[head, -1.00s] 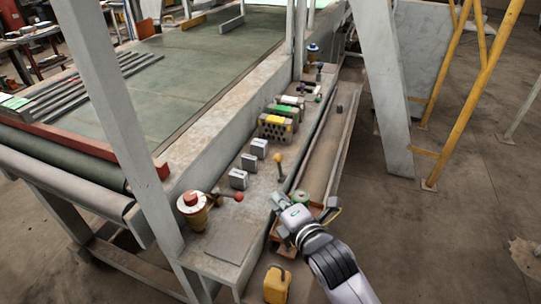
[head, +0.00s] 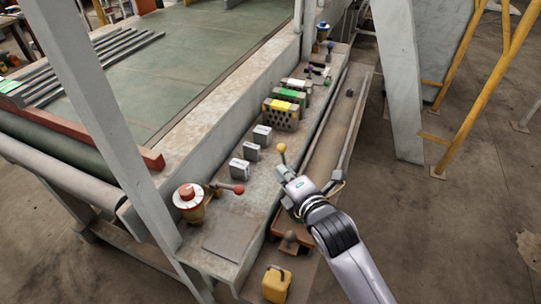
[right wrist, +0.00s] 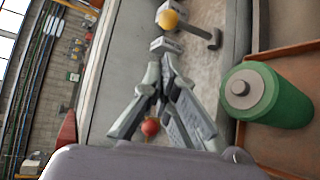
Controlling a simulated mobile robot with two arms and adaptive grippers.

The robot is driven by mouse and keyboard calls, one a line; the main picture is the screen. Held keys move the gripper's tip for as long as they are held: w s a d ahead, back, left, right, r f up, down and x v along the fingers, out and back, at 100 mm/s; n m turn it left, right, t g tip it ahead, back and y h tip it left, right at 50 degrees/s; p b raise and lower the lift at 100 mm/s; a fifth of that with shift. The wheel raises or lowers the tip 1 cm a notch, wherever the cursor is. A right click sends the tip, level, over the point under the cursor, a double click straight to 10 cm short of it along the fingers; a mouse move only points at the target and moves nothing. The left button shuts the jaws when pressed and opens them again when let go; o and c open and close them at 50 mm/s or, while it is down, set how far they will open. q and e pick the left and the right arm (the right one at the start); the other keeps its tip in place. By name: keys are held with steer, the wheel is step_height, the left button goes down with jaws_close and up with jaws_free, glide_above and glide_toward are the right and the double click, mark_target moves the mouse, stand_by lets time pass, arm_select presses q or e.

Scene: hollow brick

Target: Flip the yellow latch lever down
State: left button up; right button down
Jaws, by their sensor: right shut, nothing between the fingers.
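The yellow latch lever (head: 281,149) has a round yellow knob and stands up from the grey ledge beside the conveyor. In the right wrist view its yellow knob (right wrist: 170,18) is at the top, with a grey metal arm below right. My right gripper (head: 282,172) is shut and empty, just in front of the lever in the head view, partly covering its lower part. In the right wrist view the closed fingertips (right wrist: 166,62) point towards the knob, with a visible gap between them. My left gripper is not in view.
Small grey blocks (head: 250,151) and a yellow perforated block (head: 281,114) stand along the ledge. A green cylinder (right wrist: 262,95) is in a brown tray right of my fingers. A yellow box (head: 276,284) is in front.

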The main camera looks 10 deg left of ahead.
mark_target(284, 158)
steer(key=p+x, duration=0.1)
steer(key=x, duration=0.6)
steer(key=shift+w+a, duration=0.2)
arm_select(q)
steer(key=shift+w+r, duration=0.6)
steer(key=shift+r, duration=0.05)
arm_select(e)
steer(key=shift+x, duration=0.8)
